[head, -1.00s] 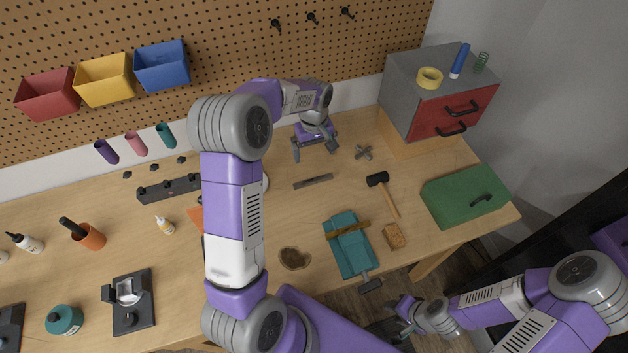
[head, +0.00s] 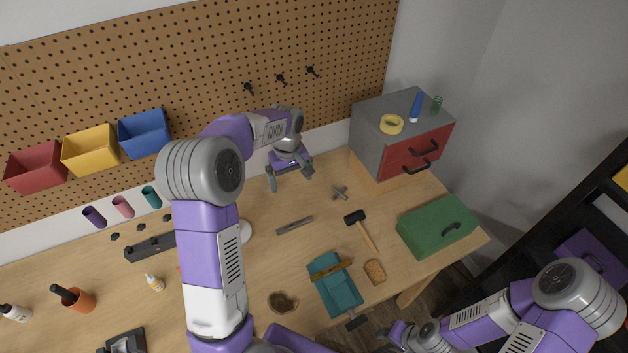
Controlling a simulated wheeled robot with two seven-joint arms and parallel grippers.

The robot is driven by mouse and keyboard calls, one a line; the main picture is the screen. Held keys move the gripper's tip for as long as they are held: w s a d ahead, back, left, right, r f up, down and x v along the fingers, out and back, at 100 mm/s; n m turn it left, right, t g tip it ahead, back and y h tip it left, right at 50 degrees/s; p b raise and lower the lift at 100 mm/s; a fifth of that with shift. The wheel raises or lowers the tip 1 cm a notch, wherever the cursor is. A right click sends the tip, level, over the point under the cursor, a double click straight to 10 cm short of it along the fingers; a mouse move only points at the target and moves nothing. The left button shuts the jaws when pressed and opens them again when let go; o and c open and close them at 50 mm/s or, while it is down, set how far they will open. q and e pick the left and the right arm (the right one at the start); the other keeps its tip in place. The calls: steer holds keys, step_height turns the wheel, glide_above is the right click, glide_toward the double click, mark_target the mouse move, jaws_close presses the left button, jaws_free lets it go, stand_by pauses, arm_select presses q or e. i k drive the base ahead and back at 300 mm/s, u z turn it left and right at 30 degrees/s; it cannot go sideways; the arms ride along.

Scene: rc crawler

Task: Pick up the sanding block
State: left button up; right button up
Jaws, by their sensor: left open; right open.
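A small tan, speckled block (head: 375,272), which looks like the sanding block, lies on the workbench near its front edge, just right of a teal vise-like tool or dustpan (head: 340,293). My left gripper (head: 290,182) is open and empty over the back of the bench, well behind and left of the block. My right gripper (head: 386,336) is low in front of the bench's front edge, nearer to the block but apart from it. Its fingers are small and partly hidden by its own wrist; nothing shows in them.
A black mallet (head: 366,231) lies behind the block. A green toolbox (head: 437,227) stands to its right. A grey-red drawer cabinet (head: 392,145) is at the back right. A flat metal bar (head: 295,225) and a brown dish (head: 283,302) lie to the left. My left arm covers part of the bench.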

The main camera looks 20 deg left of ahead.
mark_target(375, 273)
steer(key=k, duration=1)
